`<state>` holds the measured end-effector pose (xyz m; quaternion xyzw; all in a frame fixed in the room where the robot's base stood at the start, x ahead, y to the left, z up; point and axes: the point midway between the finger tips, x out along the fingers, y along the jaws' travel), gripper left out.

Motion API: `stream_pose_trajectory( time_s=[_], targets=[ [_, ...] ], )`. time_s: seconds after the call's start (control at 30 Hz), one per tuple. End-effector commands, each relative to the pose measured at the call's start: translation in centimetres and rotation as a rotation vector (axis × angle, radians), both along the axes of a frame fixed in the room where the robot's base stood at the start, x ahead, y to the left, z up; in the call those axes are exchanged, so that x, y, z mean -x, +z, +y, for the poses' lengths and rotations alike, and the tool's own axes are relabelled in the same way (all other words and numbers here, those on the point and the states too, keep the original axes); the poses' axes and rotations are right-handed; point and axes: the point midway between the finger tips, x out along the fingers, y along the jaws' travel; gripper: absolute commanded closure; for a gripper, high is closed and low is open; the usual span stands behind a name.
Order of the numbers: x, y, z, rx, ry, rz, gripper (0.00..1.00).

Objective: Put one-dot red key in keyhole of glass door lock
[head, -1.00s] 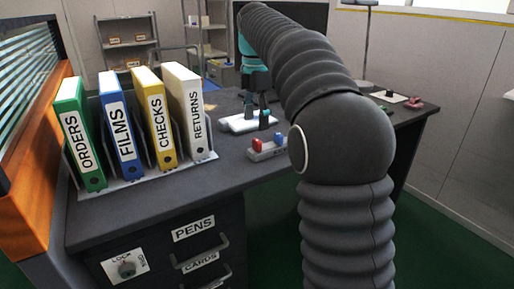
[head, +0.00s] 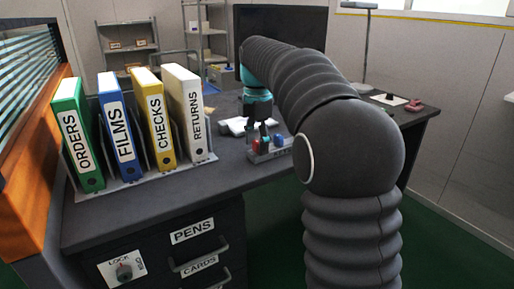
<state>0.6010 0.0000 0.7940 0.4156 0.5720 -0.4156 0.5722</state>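A small grey holder (head: 270,155) stands on the desk with a red key (head: 258,146) at its left and a blue key (head: 278,140) at its right. Dots on the keys are too small to make out. My gripper (head: 258,143), teal with dark fingers, points down over the red key and partly hides it. Its fingers look apart; I cannot tell whether they touch the key. I cannot make out a glass door lock in this view.
A rack with green, blue, yellow and white binders (head: 130,125) stands left on the desk (head: 225,180). A white piece (head: 234,127) lies behind the gripper. A lock plate (head: 123,270) is on the drawer front. Small items lie at the desk's far right.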

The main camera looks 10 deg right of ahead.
Motion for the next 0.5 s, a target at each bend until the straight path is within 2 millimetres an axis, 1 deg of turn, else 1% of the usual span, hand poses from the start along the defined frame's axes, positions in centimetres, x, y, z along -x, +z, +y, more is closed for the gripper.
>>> stream_pose_trajectory(
  time_s=[0.03,0.13,0.17,0.5],
  targets=[
    [0.0,0.01,0.0,0.0,0.0,0.0,0.62],
    [0.0,0.01,0.0,0.0,0.0,0.0,0.88],
    [0.0,0.01,0.0,0.0,0.0,0.0,0.91],
    [-0.01,0.12,0.0,0.0,0.0,0.0,0.91]
  ],
)
